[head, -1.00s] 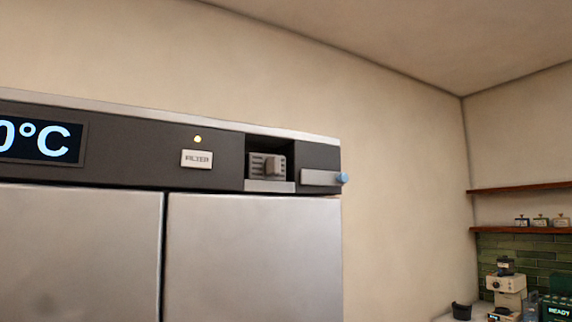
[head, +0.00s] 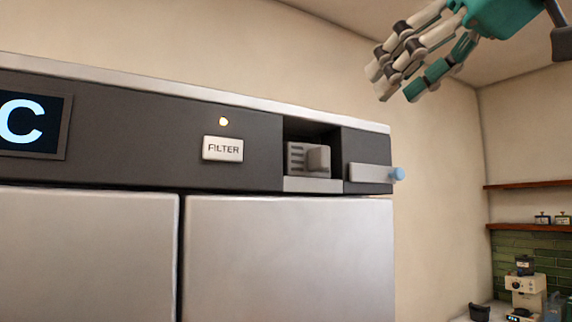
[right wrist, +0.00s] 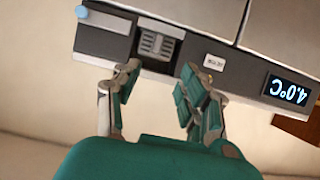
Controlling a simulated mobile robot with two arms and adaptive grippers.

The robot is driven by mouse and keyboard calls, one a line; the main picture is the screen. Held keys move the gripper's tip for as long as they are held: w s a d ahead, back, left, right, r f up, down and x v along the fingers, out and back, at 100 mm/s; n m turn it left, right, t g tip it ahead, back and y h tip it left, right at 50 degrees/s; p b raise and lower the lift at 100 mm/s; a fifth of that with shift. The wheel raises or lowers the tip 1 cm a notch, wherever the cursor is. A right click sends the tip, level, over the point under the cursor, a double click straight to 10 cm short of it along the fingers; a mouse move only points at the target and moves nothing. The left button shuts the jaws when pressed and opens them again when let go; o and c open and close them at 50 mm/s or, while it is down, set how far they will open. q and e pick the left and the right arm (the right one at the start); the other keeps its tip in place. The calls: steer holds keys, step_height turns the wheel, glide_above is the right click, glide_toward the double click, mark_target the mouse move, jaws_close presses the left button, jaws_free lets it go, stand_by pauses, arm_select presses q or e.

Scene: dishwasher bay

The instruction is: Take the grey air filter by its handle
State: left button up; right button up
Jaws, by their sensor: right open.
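The grey air filter (head: 297,159) sits in a dark recess in the front panel, right of the FILTER label. Its blocky grey handle (head: 318,159) sticks out at its right side. My right gripper (head: 393,84) is open and empty, above and to the right of the filter and apart from it. In the right wrist view, the open fingers (right wrist: 158,82) point toward the panel, and the filter (right wrist: 157,43) shows beyond them, between the fingertips and clear of them. My left gripper is not in view.
The steel cabinet (head: 290,250) has a dark top panel with a FILTER label (head: 223,149), a small light (head: 224,121) and a display (head: 30,122). A grey bar with a blue end (head: 372,173) is right of the recess. Shelves (head: 530,186) and a coffee machine (head: 526,293) stand far right.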

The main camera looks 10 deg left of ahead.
steer(key=p, duration=0.4)
glide_toward(327, 151)
steer(key=x, duration=0.5)
steer(key=shift+f, duration=0.25)
steer(key=shift+w+a+f, duration=0.1)
steer(key=shift+w+a, duration=0.15)
steer(key=shift+w, duration=0.05)
steer(key=p+x, duration=0.2)
steer(key=x, duration=0.2)
steer(key=shift+w+a+r+p, duration=0.15)
steer(key=shift+w+r+p, duration=0.05)
steer(key=shift+p, duration=0.2)
steer(key=shift+w+a+f, duration=0.15)
steer(key=shift+w+a, duration=0.05)
steer(key=shift+s+d, duration=0.15)
steer(key=shift+d, duration=0.05)
steer(key=c, duration=0.4)
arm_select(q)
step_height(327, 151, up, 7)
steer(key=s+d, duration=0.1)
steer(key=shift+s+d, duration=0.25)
arm_select(e)
jaws_close()
